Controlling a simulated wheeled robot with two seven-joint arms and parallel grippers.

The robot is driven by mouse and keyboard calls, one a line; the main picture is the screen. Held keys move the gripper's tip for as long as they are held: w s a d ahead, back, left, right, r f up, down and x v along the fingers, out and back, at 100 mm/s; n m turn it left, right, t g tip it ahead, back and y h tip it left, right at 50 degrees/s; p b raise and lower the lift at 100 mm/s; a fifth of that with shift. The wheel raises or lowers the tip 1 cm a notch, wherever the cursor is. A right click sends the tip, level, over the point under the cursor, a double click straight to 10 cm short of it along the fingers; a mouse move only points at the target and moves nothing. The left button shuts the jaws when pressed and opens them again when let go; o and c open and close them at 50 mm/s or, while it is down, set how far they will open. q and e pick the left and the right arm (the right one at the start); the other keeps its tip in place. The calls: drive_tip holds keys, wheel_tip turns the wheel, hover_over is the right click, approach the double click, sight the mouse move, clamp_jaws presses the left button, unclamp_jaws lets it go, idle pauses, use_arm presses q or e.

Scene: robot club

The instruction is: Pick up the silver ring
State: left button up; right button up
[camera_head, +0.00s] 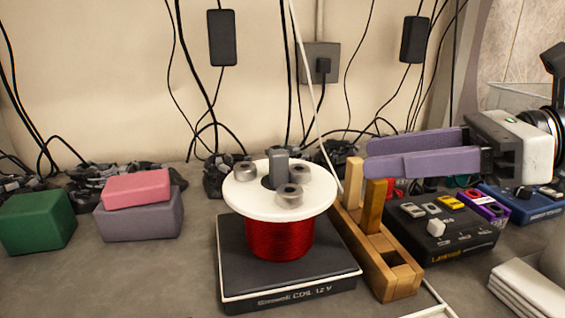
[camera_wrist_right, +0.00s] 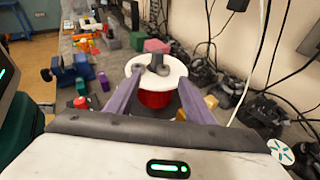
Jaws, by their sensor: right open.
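Three silver rings lie on a white disc (camera_head: 240,196) that tops a red wire coil (camera_head: 279,238). One ring (camera_head: 245,171) is at the left, one (camera_head: 300,171) at the back right, and one (camera_head: 289,195) at the front. A short grey post (camera_head: 278,165) stands among them. My right gripper (camera_head: 368,156) is open and empty, its purple fingers right of the disc and apart from it. In the right wrist view the white disc (camera_wrist_right: 172,83) shows ahead between the fingertips, with the rings small and dark. My left gripper is not in view.
The coil stands on a black base (camera_head: 290,285). A wooden block holder (camera_head: 385,262) is close at its right, below my gripper, with a black control box (camera_head: 440,235) beyond. Pink (camera_head: 137,188), grey (camera_head: 140,220) and green (camera_head: 37,222) blocks are left. A white cable passes behind the disc.

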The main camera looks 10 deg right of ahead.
sight(300, 168)
drive_tip(key=shift+h, duration=0.3)
drive_tip(key=p+x, duration=0.3)
drive_tip(key=x, duration=0.6)
drive_tip(key=shift+w+f, duration=0.15)
drive_tip(key=shift+w, duration=0.15)
drive_tip(key=shift+w+a+f, duration=0.15)
drive_tip(key=shift+a, duration=0.05)
drive_tip(key=c, duration=0.9)
drive_tip(key=shift+c, duration=1.3)
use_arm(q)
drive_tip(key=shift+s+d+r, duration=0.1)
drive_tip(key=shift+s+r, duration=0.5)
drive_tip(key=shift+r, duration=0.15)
